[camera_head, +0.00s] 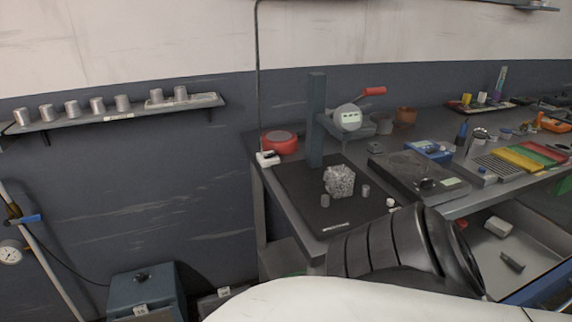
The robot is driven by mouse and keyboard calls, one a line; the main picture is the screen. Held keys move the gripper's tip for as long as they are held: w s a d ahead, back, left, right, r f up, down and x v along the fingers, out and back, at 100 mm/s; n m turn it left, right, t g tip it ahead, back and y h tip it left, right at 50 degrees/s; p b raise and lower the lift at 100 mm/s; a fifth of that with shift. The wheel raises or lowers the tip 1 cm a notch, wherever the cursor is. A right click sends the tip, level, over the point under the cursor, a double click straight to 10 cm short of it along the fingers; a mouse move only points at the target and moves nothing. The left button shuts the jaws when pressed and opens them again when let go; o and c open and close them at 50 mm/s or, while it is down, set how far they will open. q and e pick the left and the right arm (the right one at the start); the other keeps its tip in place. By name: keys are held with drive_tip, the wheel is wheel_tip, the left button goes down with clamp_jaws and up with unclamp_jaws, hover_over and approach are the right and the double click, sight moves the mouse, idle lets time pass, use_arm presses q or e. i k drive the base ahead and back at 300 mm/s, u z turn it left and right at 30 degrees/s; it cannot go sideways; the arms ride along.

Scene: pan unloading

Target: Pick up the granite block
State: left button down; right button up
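The granite block (340,181) is a speckled grey-white block. It stands on a black mat (290,196) at the left end of the workbench, in front of a stand with a round gauge. Two small grey cylinders stand close by it, one at its front left and one at its right. Nothing is holding the block. Neither of my grippers shows in the head view. A black and white part of one of my arms fills the bottom centre and hides the bench's front edge there.
The gauge stand (316,120) with a red handle rises behind the block. A red round tin (279,142) sits to the left. A dark flat plate (411,176) lies to the right. A wall shelf (112,116) holds several metal cylinders. An open drawer (520,245) shows at lower right.

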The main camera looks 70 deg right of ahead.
sight(340, 179)
drive_tip(key=i, duration=0.9)
drive_tip(key=z, duration=2.5)
